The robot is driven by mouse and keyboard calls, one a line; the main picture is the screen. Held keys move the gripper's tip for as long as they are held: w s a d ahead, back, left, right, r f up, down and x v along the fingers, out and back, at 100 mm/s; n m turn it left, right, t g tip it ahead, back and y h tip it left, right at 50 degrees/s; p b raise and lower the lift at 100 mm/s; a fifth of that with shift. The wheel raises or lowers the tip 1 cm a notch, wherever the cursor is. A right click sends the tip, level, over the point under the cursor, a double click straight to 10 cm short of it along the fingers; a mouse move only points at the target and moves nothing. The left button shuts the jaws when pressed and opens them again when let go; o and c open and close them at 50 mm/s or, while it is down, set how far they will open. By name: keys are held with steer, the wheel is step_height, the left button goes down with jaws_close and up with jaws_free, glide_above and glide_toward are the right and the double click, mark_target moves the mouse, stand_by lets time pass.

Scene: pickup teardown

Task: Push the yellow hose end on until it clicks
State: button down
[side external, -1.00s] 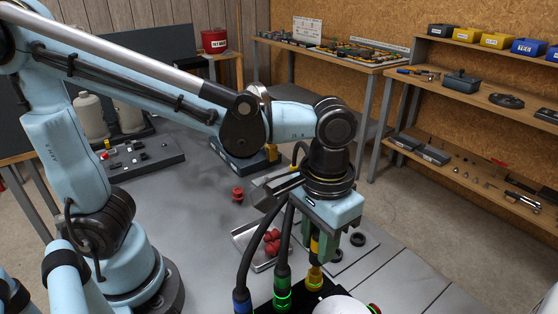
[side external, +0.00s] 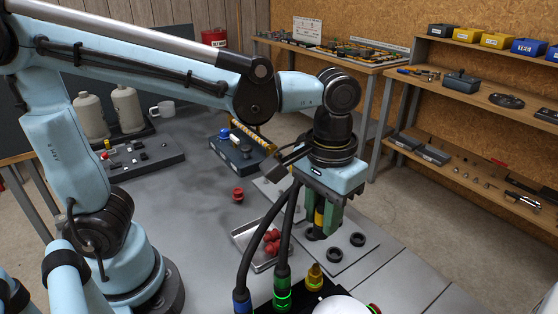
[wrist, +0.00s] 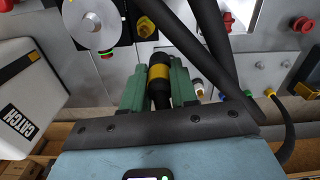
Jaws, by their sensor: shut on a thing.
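My gripper (side external: 322,226) is shut on the yellow hose end (side external: 319,214), a black piece with a yellow band between the green fingers. In the wrist view the hose end (wrist: 159,72) sits between the fingers with its dark tip pointing away. The yellow fitting (side external: 314,275) stands upright on a black block, below and slightly left of my gripper. A clear gap separates the hose end from it. In the wrist view a yellow fitting (wrist: 146,27) shows just beyond the tip. The hose end's lower rim is hard to make out.
Black hoses run down to a green-ringed connector (side external: 282,287) and a blue connector (side external: 242,300), left of the yellow fitting. A white rounded object (side external: 341,305) stands close in front. A tray with red parts (side external: 246,236) lies behind left. Dark rings (side external: 357,239) lie on a plate behind.

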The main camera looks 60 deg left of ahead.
steer(key=w+a+f+n, duration=0.2)
steer(key=w+a+n, duration=0.5)
steer(key=a, duration=0.8)
steer(key=w+a+f+n, duration=0.1)
steer(key=a+n, duration=0.1)
steer(key=a, duration=0.6)
steer(key=w+a+f+n, duration=0.1)
steer(key=a+f+n, duration=0.1)
steer(key=a, duration=0.6)
steer(key=shift+s+d+f, duration=0.1)
steer(key=shift+f, duration=2.25)
steer(key=shift+f, duration=1.4)
steer(key=c, duration=0.8)
jaws_free()
